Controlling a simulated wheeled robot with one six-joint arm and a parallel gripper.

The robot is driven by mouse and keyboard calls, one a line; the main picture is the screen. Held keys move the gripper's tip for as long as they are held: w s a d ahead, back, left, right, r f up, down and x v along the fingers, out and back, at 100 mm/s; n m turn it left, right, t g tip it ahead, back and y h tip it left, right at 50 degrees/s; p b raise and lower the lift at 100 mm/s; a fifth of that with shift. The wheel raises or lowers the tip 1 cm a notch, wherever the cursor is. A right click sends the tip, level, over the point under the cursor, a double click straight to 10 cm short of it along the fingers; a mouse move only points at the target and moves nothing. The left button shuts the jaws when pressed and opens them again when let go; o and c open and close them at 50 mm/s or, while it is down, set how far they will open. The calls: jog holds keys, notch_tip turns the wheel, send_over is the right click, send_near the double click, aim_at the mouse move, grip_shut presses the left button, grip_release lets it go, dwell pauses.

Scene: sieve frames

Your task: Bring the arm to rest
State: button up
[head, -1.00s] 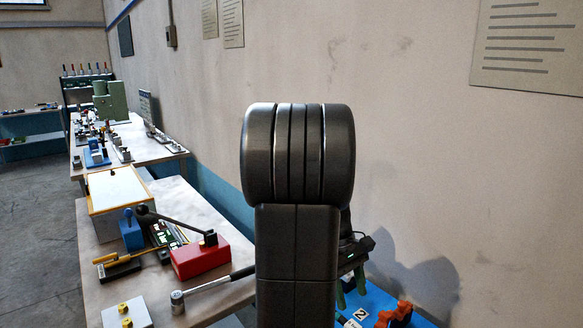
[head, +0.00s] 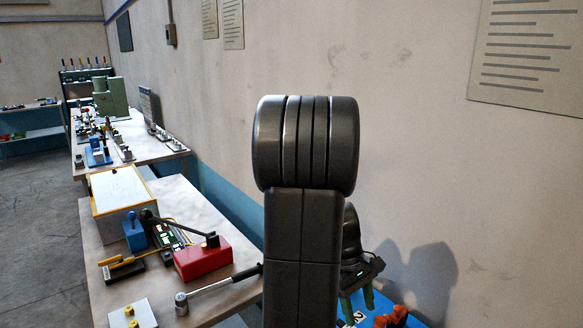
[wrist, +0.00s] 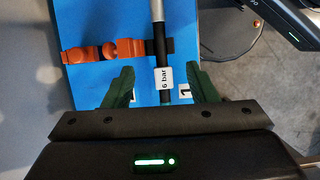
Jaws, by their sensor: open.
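My gripper (wrist: 162,80) is open, with its two green fingers apart in the wrist view. In the head view my gripper (head: 357,303) hangs to the right of my dark arm, above a blue board. Between the fingers in the wrist view I see a dark tube (wrist: 160,46) with a white "6 bar" label. The tube lies over the blue board (wrist: 85,88); I cannot tell how far below the fingertips it is. My arm's upper joint stands tall in the middle of the head view and hides part of the bench.
An orange clamp-like part (wrist: 90,52) is on the board, left of the tube. On the bench, left of my arm, are a red block (head: 203,259), a black-handled wrench-like tool (head: 215,287) and a lidded box (head: 122,190). A wall stands close on the right.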

jog(key=r+b, duration=0.1)
jog(key=b, duration=0.1)
jog(key=shift+a+r+t+h+b, duration=0.15)
jog(key=shift+t+h+b, duration=0.15)
jog(key=shift+h+b, duration=0.1)
jog(key=shift+r, duration=0.2)
